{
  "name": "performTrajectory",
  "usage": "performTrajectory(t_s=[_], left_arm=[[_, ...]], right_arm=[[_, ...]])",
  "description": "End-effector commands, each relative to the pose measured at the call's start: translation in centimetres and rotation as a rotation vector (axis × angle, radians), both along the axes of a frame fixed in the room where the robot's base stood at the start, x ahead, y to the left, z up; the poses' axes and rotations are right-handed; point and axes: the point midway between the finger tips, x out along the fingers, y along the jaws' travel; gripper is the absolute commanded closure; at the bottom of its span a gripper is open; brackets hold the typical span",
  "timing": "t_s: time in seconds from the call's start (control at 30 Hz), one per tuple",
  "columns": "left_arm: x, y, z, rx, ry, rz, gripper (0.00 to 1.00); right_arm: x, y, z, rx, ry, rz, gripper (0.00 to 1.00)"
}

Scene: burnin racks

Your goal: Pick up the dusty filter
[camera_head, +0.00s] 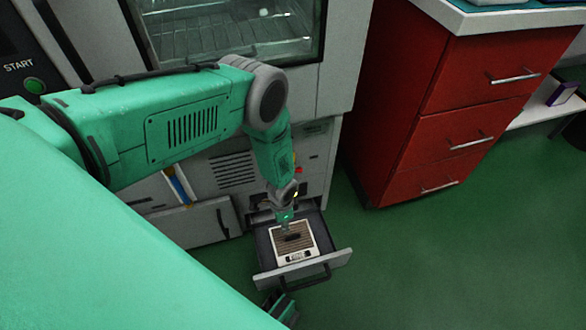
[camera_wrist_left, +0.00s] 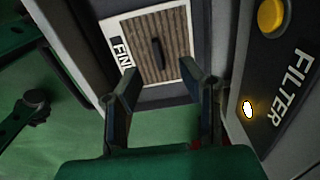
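The filter (camera_head: 306,236) is a flat square with a white frame, brown pleats and a dark handle bar in its middle. It lies in the open drawer (camera_head: 330,262) low on the machine. My left gripper (camera_head: 286,219) is just above it, near its back edge. In the left wrist view the filter (camera_wrist_left: 182,40) shows beyond the left gripper (camera_wrist_left: 159,70), whose fingers are apart with nothing between them. The handle lies a little beyond the fingertips. My right gripper (camera_head: 283,306) shows only partly at the bottom; its fingers are unclear.
The machine with a glass door (camera_head: 230,30) stands behind the drawer. A red cabinet (camera_head: 440,110) stands to the right. Green floor (camera_head: 440,260) in front is clear. In the left wrist view, a panel marked FILTER has a yellow button (camera_wrist_left: 271,15) and a lit lamp (camera_wrist_left: 248,109).

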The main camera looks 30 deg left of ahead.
Motion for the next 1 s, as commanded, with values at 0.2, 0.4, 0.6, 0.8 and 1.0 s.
performTrajectory(t_s=[0.2, 0.4, 0.6, 0.8, 1.0], left_arm=[[-0.1, -0.3, -4.6, 0.007, 0.001, 0.001, 0.66], [0.0, -0.3, -6.2, 0.007, 0.001, 0.001, 0.66], [-0.4, -0.5, -8.8, 0.001, 0.002, 0.001, 0.66], [-0.4, -0.6, -11.3, 0.003, 0.0, 0.001, 0.66], [-0.4, -0.8, -11.4, 0.006, 0.0, 0.001, 0.66]], right_arm=[[0.0, 0.0, -2.5, 0.0, 0.001, 0.0, 0.6], [0.0, 0.0, -3.2, 0.0, 0.001, -0.001, 0.6], [-0.1, 0.0, -4.7, 0.0, 0.001, 0.0, 0.6], [-0.1, 0.0, -6.1, 0.0, 0.001, 0.0, 0.6], [-0.1, 0.0, -6.1, 0.0, 0.001, 0.0, 0.6]])
